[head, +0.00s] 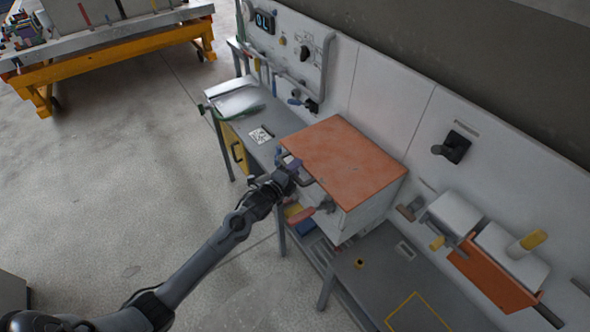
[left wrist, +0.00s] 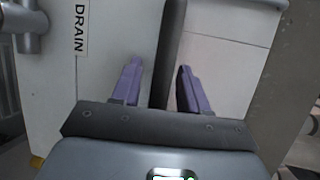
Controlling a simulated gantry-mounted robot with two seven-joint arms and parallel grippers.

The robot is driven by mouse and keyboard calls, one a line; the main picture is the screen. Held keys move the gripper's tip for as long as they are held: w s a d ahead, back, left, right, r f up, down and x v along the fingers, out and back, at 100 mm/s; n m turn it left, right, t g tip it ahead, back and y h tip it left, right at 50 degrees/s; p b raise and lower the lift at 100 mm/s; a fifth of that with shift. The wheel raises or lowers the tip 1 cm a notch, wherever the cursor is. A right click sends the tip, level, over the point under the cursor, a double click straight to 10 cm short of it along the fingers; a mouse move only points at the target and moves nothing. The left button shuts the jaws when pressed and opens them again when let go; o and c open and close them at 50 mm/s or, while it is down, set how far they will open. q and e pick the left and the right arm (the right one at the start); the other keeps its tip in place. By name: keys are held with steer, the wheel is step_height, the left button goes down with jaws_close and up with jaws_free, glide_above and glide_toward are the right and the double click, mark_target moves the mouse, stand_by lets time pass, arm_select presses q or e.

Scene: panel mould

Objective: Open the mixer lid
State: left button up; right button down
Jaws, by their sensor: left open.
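The mixer is a pale box with a flat orange lid (head: 345,158), which lies closed on top. A dark handle (head: 306,181) sticks out at its front upper edge. My left gripper (head: 293,164) is at this front edge, beside the handle. In the left wrist view its purple fingers (left wrist: 159,68) are spread open. A dark bar (left wrist: 173,40) runs between them in the picture, in front of a pale panel with a "DRAIN" label (left wrist: 80,28). I cannot tell whether either finger touches the bar. My right gripper is not in view.
A wall panel stands behind. The concrete floor in front is clear.

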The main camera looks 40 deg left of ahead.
arm_select(q)
steer(key=shift+w, duration=0.25)
steer(key=shift+c, duration=0.4)
steer(key=shift+f, duration=0.15)
jaws_close()
